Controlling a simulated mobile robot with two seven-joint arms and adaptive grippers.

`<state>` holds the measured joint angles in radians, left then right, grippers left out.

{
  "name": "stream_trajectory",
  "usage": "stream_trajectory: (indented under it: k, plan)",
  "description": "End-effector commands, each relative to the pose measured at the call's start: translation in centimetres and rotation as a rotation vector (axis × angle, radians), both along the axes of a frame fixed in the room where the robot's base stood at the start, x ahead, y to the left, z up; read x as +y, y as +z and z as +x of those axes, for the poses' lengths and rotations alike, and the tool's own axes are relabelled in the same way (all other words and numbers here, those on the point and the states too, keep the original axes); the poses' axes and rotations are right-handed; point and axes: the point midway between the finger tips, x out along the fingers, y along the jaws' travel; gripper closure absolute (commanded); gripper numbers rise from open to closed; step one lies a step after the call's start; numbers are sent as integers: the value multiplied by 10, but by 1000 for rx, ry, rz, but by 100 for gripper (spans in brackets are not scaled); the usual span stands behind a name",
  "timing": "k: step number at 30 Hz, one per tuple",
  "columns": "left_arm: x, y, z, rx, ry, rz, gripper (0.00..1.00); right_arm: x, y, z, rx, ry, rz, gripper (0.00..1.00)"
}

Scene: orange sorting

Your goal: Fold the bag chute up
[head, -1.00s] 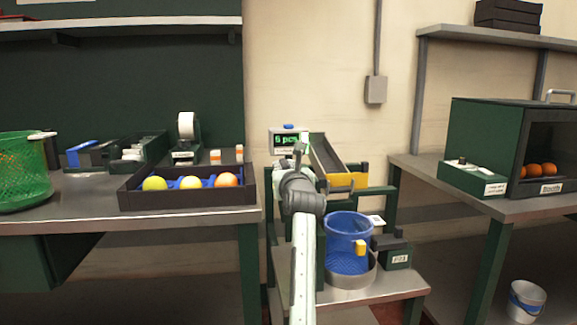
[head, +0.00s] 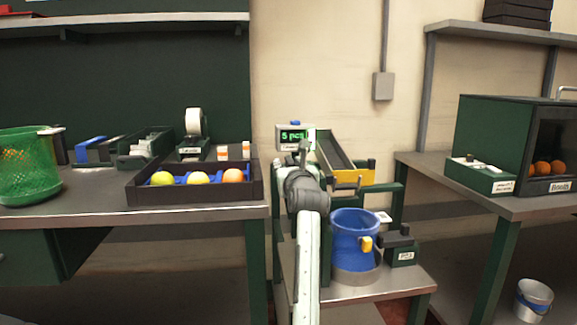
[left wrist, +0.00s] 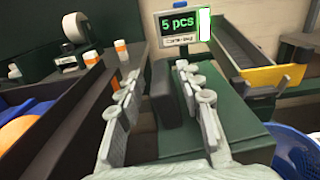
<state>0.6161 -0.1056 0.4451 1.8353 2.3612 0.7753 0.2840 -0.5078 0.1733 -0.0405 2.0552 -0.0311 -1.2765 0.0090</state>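The bag chute (head: 343,152) is a grey sloping tray with a yellow front lip, tilted down toward me beside the counter display. It also shows at the upper right of the left wrist view (left wrist: 236,48). My left gripper (head: 304,150) is just left of the chute, in front of the display. In the left wrist view its fingers (left wrist: 160,90) are wide apart, with a dark upright plate (left wrist: 168,97) visible between them; I cannot tell whether they touch it. My right gripper is not seen.
The display (head: 295,136) reads "5 pcs". A dark tray with several fruits (head: 193,196) is on the left bench. A green basket (head: 28,170) is at far left. A small dark device (head: 400,247) stands right of the bag. The right bench holds a green booth (head: 490,135).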

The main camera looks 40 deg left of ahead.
Motion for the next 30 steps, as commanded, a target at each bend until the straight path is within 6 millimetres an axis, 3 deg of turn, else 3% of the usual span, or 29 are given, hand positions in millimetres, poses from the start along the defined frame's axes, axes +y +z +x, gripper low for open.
stream_trajectory:
  k: [15, 30]
  plan:
    - [-52, -1, -45, 1, 1, 0, 64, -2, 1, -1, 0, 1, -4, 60]
    - [-56, 0, -49, 1, 1, 0, 64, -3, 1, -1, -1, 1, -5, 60]
